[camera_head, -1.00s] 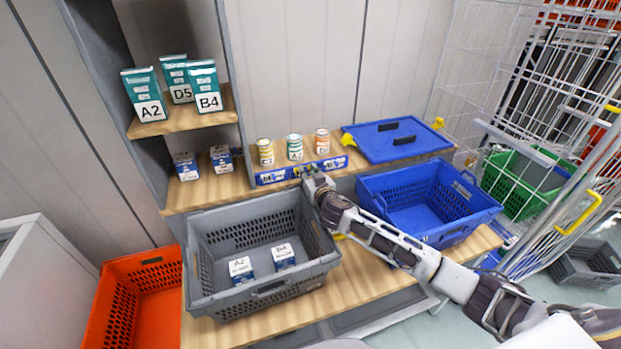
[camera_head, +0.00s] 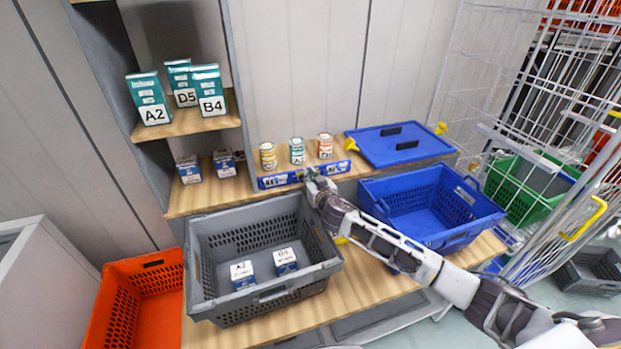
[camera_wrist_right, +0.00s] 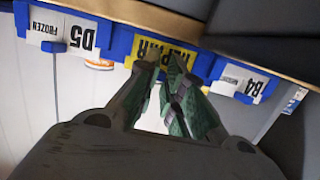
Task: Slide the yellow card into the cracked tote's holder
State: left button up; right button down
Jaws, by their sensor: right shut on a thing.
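My right gripper (camera_head: 312,177) is at the blue card rail (camera_head: 275,182) on the shelf edge behind the grey tote. In the right wrist view the fingers (camera_wrist_right: 166,62) are shut on the yellow card (camera_wrist_right: 146,48). Its black lettering is partly covered by the fingertips. The card is still at the rail (camera_wrist_right: 120,42), between white cards marked D5 (camera_wrist_right: 82,36) and B4 (camera_wrist_right: 252,84). A grey tote (camera_head: 213,302) and a blue tote (camera_head: 456,238) stand on the wooden bench. I cannot make out a crack or a card holder on either. My left gripper is out of view.
Three cans (camera_head: 297,152) stand behind the rail. A blue lid (camera_head: 375,152) lies to their right. Two small boxes (camera_head: 285,261) are inside the grey tote. An orange tote (camera_head: 150,262) is at left; a green tote (camera_head: 512,198) and wire cage (camera_head: 545,90) are at right.

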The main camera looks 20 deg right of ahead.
jog(key=shift+r, duration=0.15)
jog(key=shift+s+r+p, duration=0.2)
jog(key=shift+r+p, duration=0.9)
jog(key=shift+r, duration=0.3)
jog(key=shift+s+r+p, duration=0.15)
jog(key=shift+r+p, duration=0.9)
jog(key=shift+r, duration=0.3)
jog(key=shift+r, duration=0.1)
jog(key=shift+s, duration=0.1)
